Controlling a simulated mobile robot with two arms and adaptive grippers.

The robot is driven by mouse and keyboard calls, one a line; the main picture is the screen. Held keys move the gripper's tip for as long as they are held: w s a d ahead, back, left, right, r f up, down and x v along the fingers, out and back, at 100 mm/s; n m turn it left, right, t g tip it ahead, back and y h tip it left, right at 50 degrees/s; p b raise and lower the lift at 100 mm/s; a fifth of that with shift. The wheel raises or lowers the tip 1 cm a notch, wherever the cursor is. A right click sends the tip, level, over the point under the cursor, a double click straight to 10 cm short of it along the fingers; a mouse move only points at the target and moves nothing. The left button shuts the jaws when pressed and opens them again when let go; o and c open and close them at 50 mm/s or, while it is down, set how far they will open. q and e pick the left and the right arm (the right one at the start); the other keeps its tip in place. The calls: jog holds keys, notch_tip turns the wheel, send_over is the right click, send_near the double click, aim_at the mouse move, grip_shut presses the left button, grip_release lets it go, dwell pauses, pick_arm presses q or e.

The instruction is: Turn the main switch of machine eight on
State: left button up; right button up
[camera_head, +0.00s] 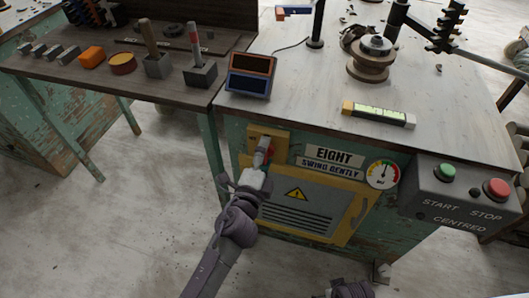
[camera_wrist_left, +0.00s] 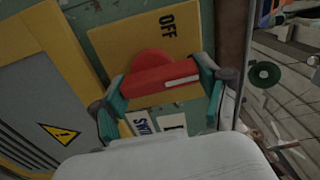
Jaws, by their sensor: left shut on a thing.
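The main switch is a red rotary handle with a white stripe, on a yellow plate (camera_wrist_left: 110,38) on the front of machine eight. The red handle (camera_wrist_left: 160,78) lies across the left wrist view, and the black word OFF (camera_wrist_left: 167,27) shows on the plate beside it. My left gripper (camera_wrist_left: 165,90) has its teal fingers at both ends of the handle and is shut on it. In the head view my left gripper (camera_head: 262,158) covers most of the switch. The EIGHT sign (camera_head: 327,155) is just right of it.
A yellow-framed vent panel (camera_head: 298,205) with a warning triangle is below the switch. A gauge (camera_head: 382,174) and a grey START/STOP box (camera_head: 460,195) are to the right. A dark bench (camera_head: 120,95) with tools stands at the left. Its leg (camera_head: 211,150) is close beside my left gripper.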

pick_arm(q)
jog(key=shift+f+m, duration=0.1)
jog(key=shift+m, duration=0.3)
jog(key=o, duration=1.1)
jog(key=shift+o, duration=0.3)
jog(key=v, duration=1.2)
